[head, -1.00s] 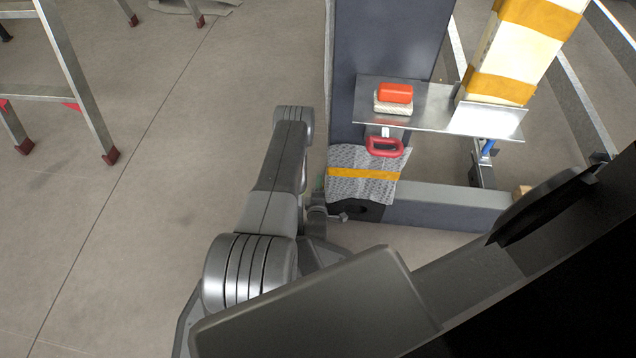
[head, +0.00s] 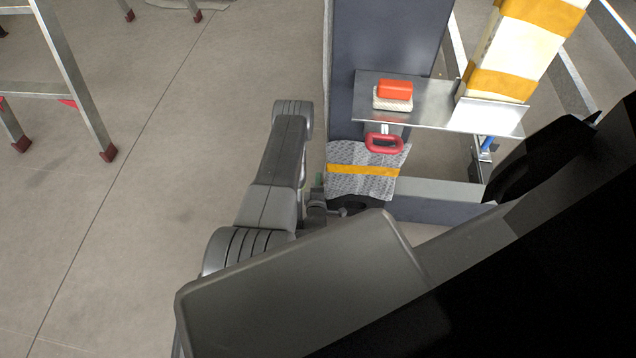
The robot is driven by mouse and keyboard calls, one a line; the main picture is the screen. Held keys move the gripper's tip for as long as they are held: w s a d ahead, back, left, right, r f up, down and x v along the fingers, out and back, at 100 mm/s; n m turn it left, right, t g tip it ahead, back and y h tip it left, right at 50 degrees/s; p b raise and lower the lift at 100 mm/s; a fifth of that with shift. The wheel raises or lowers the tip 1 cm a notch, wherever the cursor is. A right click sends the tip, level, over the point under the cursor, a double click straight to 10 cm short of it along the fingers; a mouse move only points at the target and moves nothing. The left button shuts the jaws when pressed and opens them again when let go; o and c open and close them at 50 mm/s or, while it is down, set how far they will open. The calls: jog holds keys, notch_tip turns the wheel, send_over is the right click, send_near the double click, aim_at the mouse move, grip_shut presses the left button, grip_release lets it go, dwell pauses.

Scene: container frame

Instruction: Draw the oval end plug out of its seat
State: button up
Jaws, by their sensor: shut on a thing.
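My gripper (head: 322,208) is at the lower front end of the grey container frame (head: 385,50), just left of the dark beam end. It is small in the view and partly covered by my own arm link. The jaws are shut on a small dark part, which I take to be the oval end plug; its outline is not clear. A black rounded area (head: 352,201) shows at the beam end, below the grey patterned wrap. Whether the plug is still in its seat or apart from it cannot be told.
A patterned wrap (head: 345,185) with a yellow band lies above the beam end. A yellow-white wrapped post (head: 525,45) stands right. Open floor lies left.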

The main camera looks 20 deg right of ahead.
jog(key=shift+w+a, duration=0.5)
jog(key=shift+a, duration=0.35)
jog(key=shift+w+a, duration=0.55)
jog(key=shift+a, duration=0.3)
jog(key=shift+w+a, duration=0.5)
jog(key=shift+a, duration=0.35)
